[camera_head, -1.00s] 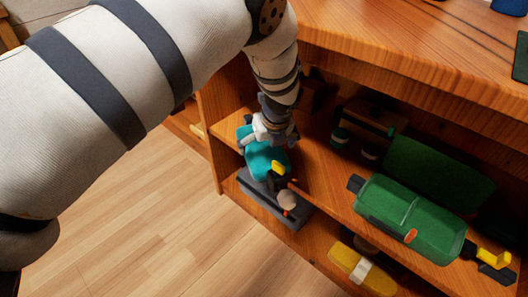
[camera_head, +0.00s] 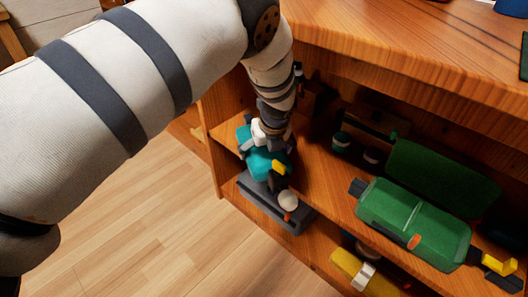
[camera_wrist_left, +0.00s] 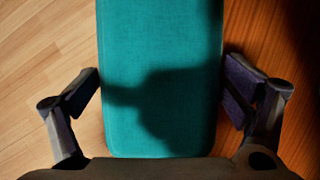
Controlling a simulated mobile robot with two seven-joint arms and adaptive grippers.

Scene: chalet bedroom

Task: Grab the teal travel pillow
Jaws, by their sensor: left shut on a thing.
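The teal travel pillow (camera_head: 254,163) sits at the left end of the middle shelf in the head view, partly hidden by my gripper. In the left wrist view, the pillow (camera_wrist_left: 160,85) is a teal fabric block that fills the space between the fingers, with shadow across it. My left gripper (camera_head: 264,143) reaches down onto the pillow from above. My right gripper is in neither view.
A green bag-like object (camera_head: 415,222) lies on the wooden shelf (camera_head: 318,190) to the right. A dark grey base with a round knob (camera_head: 288,200) stands below the pillow. A yellow item (camera_head: 362,274) lies on the lower shelf. The wooden top (camera_head: 410,50) overhangs the shelf. The floor (camera_head: 150,220) at left is clear.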

